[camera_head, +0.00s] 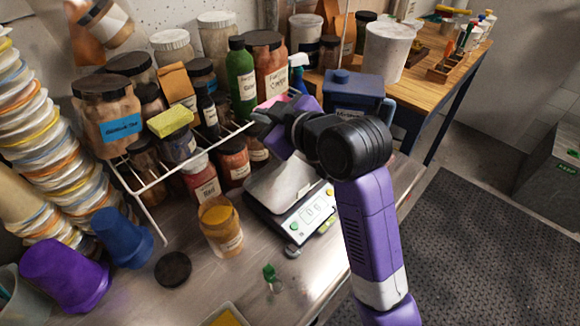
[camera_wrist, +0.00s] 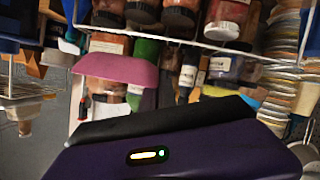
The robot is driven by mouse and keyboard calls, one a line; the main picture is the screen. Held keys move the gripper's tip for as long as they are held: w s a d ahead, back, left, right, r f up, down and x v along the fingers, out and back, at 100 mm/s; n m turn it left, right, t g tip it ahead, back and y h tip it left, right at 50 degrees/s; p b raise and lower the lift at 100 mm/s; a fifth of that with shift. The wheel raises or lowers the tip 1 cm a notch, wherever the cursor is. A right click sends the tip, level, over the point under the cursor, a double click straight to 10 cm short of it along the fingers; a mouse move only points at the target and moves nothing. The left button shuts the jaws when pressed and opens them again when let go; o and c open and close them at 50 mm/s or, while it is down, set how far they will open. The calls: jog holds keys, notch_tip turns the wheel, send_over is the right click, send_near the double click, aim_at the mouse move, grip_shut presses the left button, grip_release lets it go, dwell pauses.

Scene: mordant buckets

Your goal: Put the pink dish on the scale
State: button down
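The scale (camera_head: 313,213) stands on the metal bench in the head view. Its grey weighing plate (camera_head: 282,188) looks bare where it shows; my arm hides part of its right side. The pink dish (camera_wrist: 115,70) shows in the wrist view in front of several jars. Only a small pink patch (camera_head: 271,101) shows in the head view, beside my gripper (camera_head: 264,119) at the wire shelf's right end. My gripper's fingers are mostly hidden, and I cannot tell whether they touch or hold the dish.
A wire shelf (camera_head: 158,180) carries jars, with more jars beneath it. A yellow-orange jar (camera_head: 220,228) stands left of the scale. A black lid (camera_head: 173,269) and a small green-topped bottle (camera_head: 271,274) are in front. A blue lidded box (camera_head: 352,91) stands behind my arm.

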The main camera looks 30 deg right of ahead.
aim_at(268, 188)
notch_tip(268, 188, down, 19)
jog(key=shift+s+a+f+p, duration=0.1)
jog(key=shift+f+p, duration=0.1)
jog(key=shift+p, duration=0.5)
jog(key=shift+f, duration=0.15)
jog(key=c, duration=1.7)
grip_release()
jog(key=b+v, duration=0.1)
jog(key=v, duration=1.1)
jog(key=shift+b, duration=0.4)
